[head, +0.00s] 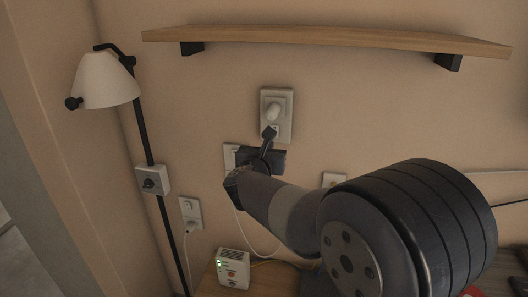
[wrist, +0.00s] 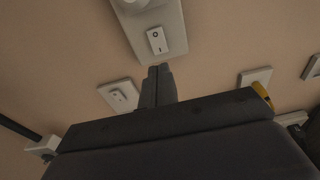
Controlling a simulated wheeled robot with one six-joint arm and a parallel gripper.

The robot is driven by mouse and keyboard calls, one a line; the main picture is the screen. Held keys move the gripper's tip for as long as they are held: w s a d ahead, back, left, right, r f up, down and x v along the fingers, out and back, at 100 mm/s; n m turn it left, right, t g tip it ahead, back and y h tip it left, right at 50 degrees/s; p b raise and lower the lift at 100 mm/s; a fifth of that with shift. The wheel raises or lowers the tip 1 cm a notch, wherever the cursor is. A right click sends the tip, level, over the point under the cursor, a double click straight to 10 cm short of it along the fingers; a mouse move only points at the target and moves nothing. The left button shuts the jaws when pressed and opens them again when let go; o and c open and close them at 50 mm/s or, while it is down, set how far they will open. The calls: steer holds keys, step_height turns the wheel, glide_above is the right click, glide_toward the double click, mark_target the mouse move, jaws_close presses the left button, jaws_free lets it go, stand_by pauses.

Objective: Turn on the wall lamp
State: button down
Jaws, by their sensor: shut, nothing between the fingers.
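The wall lamp (head: 104,82) has a white shade on a black pole at the left and shows no glow. A grey box with a dark knob (head: 152,181) sits on its pole. A tall white wall plate (head: 285,97) has a rounded white part and, below it, a rocker switch marked O and I, clear in the wrist view (wrist: 157,41). My gripper (head: 268,132) is shut and empty, its tips pointing up at the lower end of this plate. In the wrist view the tips (wrist: 158,69) are just below the rocker; I cannot tell whether they touch.
A wooden shelf (head: 320,37) runs above. Other wall plates are at the left (head: 190,212), partly behind my gripper (head: 229,157), and at the right (head: 334,179). A white box with green lights (head: 233,269) stands on a wooden surface below. Cables hang nearby.

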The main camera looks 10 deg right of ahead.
steer(key=p+x, duration=0.1)
steer(key=x, duration=0.4)
steer(key=shift+w+d, duration=0.15)
steer(key=shift+w, duration=0.15)
steer(key=shift+w+b, duration=0.15)
steer(key=shift+b, duration=0.7)
